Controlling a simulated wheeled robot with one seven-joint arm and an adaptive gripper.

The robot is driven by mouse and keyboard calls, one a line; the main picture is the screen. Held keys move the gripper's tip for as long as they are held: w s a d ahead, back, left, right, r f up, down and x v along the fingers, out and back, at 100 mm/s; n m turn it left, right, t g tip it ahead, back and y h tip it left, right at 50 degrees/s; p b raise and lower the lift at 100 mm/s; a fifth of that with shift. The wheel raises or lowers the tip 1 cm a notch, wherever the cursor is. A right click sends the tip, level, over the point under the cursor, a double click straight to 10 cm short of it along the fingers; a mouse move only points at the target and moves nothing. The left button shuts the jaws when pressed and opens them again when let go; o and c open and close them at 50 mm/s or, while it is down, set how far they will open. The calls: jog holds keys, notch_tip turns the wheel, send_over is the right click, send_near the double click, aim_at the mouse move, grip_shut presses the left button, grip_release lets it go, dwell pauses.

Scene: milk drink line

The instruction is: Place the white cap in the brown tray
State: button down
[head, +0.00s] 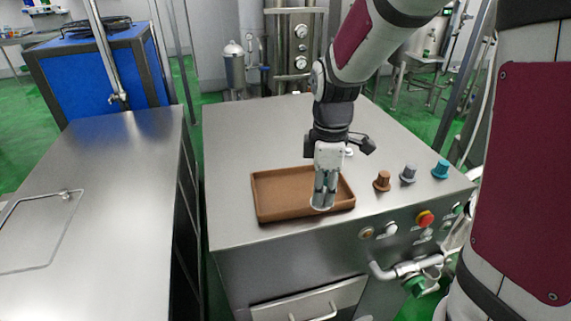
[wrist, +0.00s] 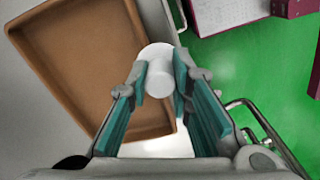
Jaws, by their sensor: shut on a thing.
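My gripper (head: 323,190) points down over the right part of the brown tray (head: 262,197), near its front edge. It is shut on the white cap (head: 320,207), which shows at the fingertips. In the wrist view the white cap (wrist: 158,75) sits between the teal-padded fingers of my gripper (wrist: 170,85). The tray (wrist: 65,60) fills the left of that view, and the cap overlaps its right edge there. The cap's exact height over the tray is hard to tell. The tray's visible floor is empty.
A brown cap (head: 382,181), a grey cap (head: 408,173) and a blue cap (head: 440,169) stand right of the tray on the steel top. Buttons, including a red one (head: 425,218), line the front edge. The steel top (head: 240,130) behind the tray is clear.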

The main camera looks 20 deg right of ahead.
send_over(304, 200)
jog(key=shift+f, duration=0.35)
jog(key=shift+f+p, duration=0.65)
jog(key=shift+f, duration=1.05)
jog(key=shift+f, duration=0.1)
jog(key=c, duration=1.7)
grip_release()
